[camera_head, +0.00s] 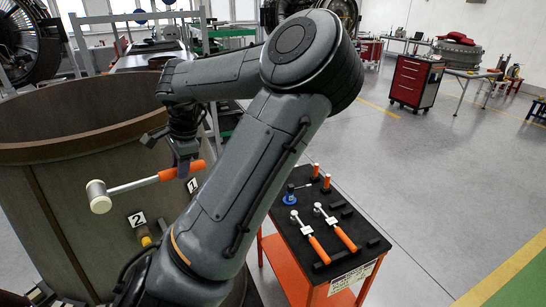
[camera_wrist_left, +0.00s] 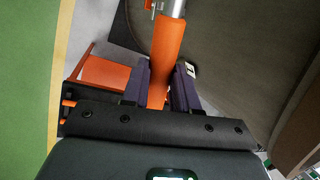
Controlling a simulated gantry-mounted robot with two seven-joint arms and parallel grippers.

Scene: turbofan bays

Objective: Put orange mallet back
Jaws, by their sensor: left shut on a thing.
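The orange mallet (camera_head: 140,184) has an orange handle, a metal shaft and a pale cylindrical head. It hangs in the air in front of the large brown cylindrical casing, its head toward the left. My left gripper (camera_head: 186,166) is shut on the orange handle. The left wrist view shows the handle (camera_wrist_left: 168,55) between the two dark fingers (camera_wrist_left: 169,85), with the metal shaft beyond it. The tool cart (camera_head: 325,238) with a black top and orange frame stands to the right, partly hidden behind my arm. My right gripper is not in view.
Several orange-handled tools (camera_head: 318,236) lie on the cart, beside a blue round item (camera_head: 290,198). The brown casing (camera_head: 60,200) with number tags fills the left side. A red drawer cabinet (camera_head: 415,82) stands farther back. The floor right of the cart is clear.

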